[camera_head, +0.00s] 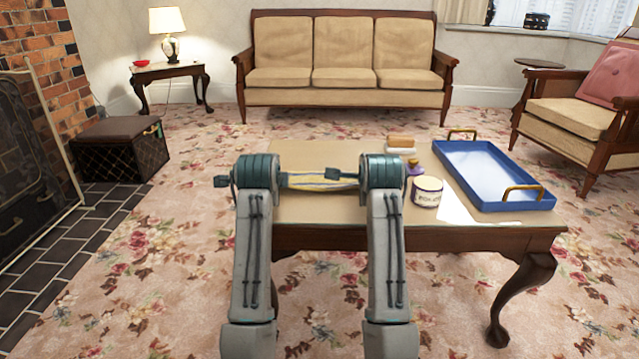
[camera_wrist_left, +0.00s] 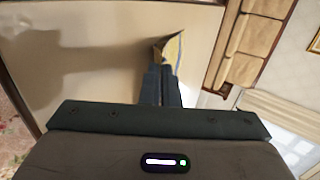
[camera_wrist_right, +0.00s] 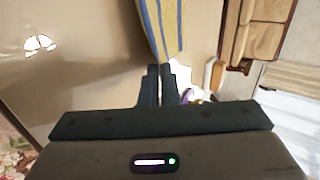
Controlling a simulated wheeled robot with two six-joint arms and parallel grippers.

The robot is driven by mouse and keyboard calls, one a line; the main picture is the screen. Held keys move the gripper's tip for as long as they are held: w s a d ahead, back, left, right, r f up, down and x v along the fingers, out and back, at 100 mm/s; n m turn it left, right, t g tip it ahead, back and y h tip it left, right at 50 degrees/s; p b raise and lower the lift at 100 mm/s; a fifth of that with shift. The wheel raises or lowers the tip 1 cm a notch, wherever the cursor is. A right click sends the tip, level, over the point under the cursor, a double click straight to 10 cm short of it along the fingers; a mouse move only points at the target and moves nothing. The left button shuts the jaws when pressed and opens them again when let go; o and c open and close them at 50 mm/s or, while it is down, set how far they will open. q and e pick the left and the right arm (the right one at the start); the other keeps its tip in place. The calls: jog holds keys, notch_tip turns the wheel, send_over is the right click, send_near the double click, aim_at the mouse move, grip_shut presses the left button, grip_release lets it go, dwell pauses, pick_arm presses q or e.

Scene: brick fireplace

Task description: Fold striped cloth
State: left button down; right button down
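The striped cloth (camera_head: 320,182), yellowish with blue stripes, stretches between my two grippers over the near part of the coffee table (camera_head: 310,210). My arms hide parts of it. My left gripper (camera_head: 284,180) is at the cloth's left end; in the left wrist view its fingers (camera_wrist_left: 160,72) are together on the cloth's edge (camera_wrist_left: 173,52). My right gripper (camera_head: 340,173) is at the cloth's right end; in the right wrist view its fingers (camera_wrist_right: 160,72) are together on the striped end (camera_wrist_right: 163,28).
A blue tray (camera_head: 490,172) with gold handles lies on the table's right side. The table's left part is clear.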

pick_arm(q)
jog(key=c, duration=1.3)
grip_release()
pick_arm(e)
jog(key=c, duration=1.3)
grip_release()
pick_arm(q)
jog(key=shift+s+r, duration=0.1)
jog(key=shift+r, duration=0.35)
pick_arm(e)
jog(key=shift+s+r, duration=0.1)
jog(key=shift+r, duration=0.35)
pick_arm(q)
jog(key=s+r, duration=0.3)
jog(key=r, duration=0.2)
jog(key=s+r, duration=0.2)
jog(key=r, duration=0.1)
jog(key=shift+s, duration=0.35)
pick_arm(e)
jog(key=s+r, duration=0.3)
jog(key=r, duration=0.2)
jog(key=s+r, duration=0.2)
jog(key=r, duration=0.1)
jog(key=shift+s, duration=0.35)
